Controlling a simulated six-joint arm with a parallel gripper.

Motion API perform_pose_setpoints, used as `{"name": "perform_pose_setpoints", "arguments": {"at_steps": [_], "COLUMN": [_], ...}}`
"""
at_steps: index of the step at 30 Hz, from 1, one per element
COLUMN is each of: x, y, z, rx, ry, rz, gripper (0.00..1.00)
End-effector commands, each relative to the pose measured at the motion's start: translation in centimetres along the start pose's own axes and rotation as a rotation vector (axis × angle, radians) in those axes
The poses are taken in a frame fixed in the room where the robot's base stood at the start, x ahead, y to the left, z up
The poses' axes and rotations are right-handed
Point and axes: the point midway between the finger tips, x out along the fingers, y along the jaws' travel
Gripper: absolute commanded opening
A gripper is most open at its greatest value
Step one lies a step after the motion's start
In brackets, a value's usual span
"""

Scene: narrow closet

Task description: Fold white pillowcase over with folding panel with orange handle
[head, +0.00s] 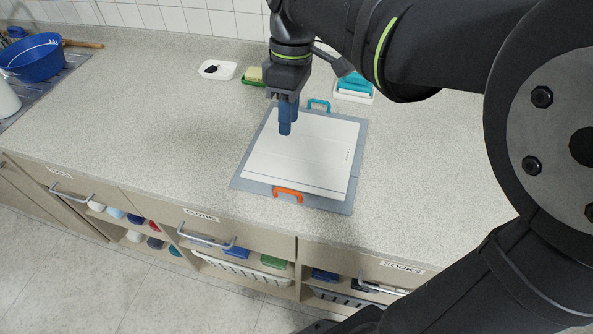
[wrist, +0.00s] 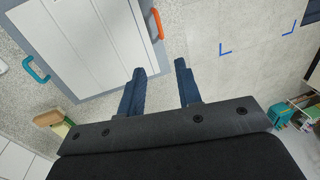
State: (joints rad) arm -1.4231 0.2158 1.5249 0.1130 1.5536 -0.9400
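The white pillowcase (head: 310,152) lies flat on a grey folding board (head: 325,203) on the counter. Faint straight lines run across it. The orange handle (head: 288,194) is on the board's front edge in the head view, and a teal handle (head: 318,104) is on the back edge. The wrist view shows the pillowcase (wrist: 85,40), the orange handle (wrist: 157,24) and the teal handle (wrist: 35,69). My gripper (head: 287,130) is above the back left part of the pillowcase, apart from both handles. In the wrist view its fingers (wrist: 160,75) are spread with nothing between them.
Behind the board stand a white dish (head: 217,70), a yellow and green brush or sponge (head: 253,76), and a teal item in a white tray (head: 353,86). A blue bowl (head: 36,58) is at far left. Labelled drawers (head: 210,226) lie below the front edge. The counter left of the board is clear.

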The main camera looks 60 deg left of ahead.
Motion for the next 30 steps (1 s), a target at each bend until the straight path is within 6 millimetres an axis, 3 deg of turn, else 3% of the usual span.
{"name": "perform_pose_setpoints", "arguments": {"at_steps": [5, 21, 30], "x": [2.1, 13.5, 16.9], "y": [-0.1, 0.0, 0.1], "z": [0.0, 0.1, 0.0], "rx": [-0.001, 0.000, 0.001], "ry": [-0.002, -0.003, 0.000], "rz": [-0.003, -0.002, 0.000], "gripper": [0.32, 0.32, 0.32]}}
